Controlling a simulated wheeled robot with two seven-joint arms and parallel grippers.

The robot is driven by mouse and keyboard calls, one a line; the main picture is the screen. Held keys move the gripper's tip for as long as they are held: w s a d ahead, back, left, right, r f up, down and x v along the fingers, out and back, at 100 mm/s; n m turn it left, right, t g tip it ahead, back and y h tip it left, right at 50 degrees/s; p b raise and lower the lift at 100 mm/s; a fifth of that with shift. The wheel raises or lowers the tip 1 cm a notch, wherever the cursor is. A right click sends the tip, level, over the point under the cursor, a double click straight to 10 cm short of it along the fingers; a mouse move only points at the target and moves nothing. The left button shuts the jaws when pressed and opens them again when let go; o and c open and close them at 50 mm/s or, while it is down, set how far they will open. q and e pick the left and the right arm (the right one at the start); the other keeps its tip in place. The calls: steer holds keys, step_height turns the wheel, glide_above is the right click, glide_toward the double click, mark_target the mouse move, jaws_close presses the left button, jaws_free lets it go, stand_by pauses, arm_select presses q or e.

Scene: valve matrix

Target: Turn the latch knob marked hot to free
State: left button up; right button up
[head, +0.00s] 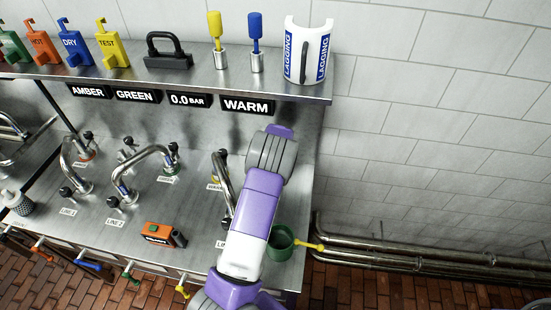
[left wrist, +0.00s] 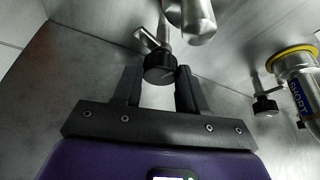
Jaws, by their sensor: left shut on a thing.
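In the left wrist view, my left gripper (left wrist: 158,80) has its two dark fingers on either side of a round black knob (left wrist: 160,66) and is shut on it. The knob sits on a metal stem beside a silver pipe end (left wrist: 192,18). I see no "hot" marking on this knob. In the head view, my purple and white arm covers part of the right-hand pipe (head: 222,170), and the left gripper's fingers are hidden. My right gripper is not in view.
The steel shelf (head: 130,72) carries coloured tags, a black handle (head: 167,52) and a white LAGGING sleeve (head: 307,50). Bent pipes with black knobs (head: 112,202) stand on the bench. An orange and black device (head: 158,233) lies in front. A green cup (head: 280,243) is right of my arm.

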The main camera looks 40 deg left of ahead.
arm_select(q)
steer(key=shift+w+d+n+g+y, duration=0.1)
steer(key=shift+n+g+y, duration=0.2)
steer(key=shift+n, duration=0.75)
steer(key=shift+w+d+n+g+y, duration=0.1)
steer(key=shift+n+g, duration=0.3)
steer(key=shift+n, duration=0.65)
steer(key=o, duration=1.1)
steer(key=shift+c, duration=0.2)
steer(key=shift+r, duration=0.1)
steer(key=v, duration=0.7)
steer(key=shift+r, duration=0.15)
